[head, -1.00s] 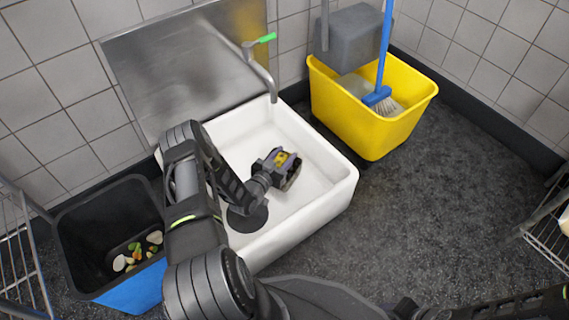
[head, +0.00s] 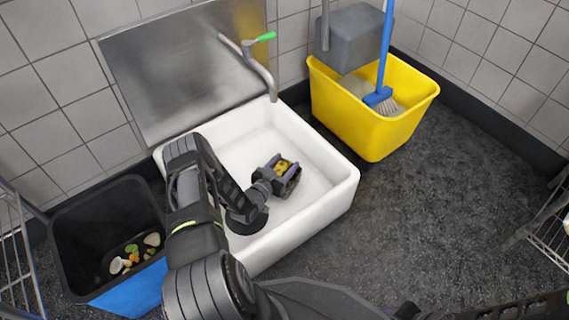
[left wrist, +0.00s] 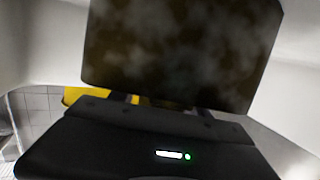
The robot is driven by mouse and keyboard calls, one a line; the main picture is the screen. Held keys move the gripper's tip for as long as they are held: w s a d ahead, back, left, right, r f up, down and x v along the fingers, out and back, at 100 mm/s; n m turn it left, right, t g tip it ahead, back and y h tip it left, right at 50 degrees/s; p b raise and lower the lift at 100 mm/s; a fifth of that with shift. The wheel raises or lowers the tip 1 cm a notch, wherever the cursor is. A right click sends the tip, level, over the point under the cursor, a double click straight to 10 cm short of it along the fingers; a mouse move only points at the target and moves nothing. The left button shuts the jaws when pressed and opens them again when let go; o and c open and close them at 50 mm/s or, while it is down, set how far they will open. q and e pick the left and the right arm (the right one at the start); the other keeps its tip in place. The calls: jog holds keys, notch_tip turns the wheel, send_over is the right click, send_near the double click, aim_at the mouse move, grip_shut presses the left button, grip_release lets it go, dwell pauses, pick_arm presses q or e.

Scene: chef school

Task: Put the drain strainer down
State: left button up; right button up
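My left gripper (head: 284,166) is low inside the white sink (head: 335,192), its two fingers on either side of the drain strainer (head: 289,184). The strainer is small and dark, with yellow bits showing at its top between the fingers. In the left wrist view a dark, mottled brown surface (left wrist: 180,55), which appears to be the strainer close up, fills the space ahead of the gripper. I cannot tell whether the strainer touches the sink floor. The drain hole is not visible. My right gripper is not clearly in view.
A tap (head: 262,70) with a green handle rises at the sink's back. A blue bin (head: 130,290) with a black liner and food scraps stands left. A yellow bucket (head: 365,135) with a blue brush (head: 379,97) stands right. The dark floor at right is clear.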

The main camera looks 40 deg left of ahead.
pick_arm(q)
jog(key=shift+o, duration=0.4)
jog(key=shift+r, duration=0.1)
jog(key=shift+s+r, duration=0.1)
jog(key=shift+r, duration=0.05)
jog(key=s+p, duration=0.1)
jog(key=s, duration=0.1)
jog(key=s+p, duration=0.1)
jog(key=s, duration=0.1)
jog(key=s+r+p, duration=0.1)
jog(key=s, duration=0.1)
jog(key=shift+d, duration=0.35)
jog(key=shift+s, duration=0.6)
jog(key=shift+r, duration=0.1)
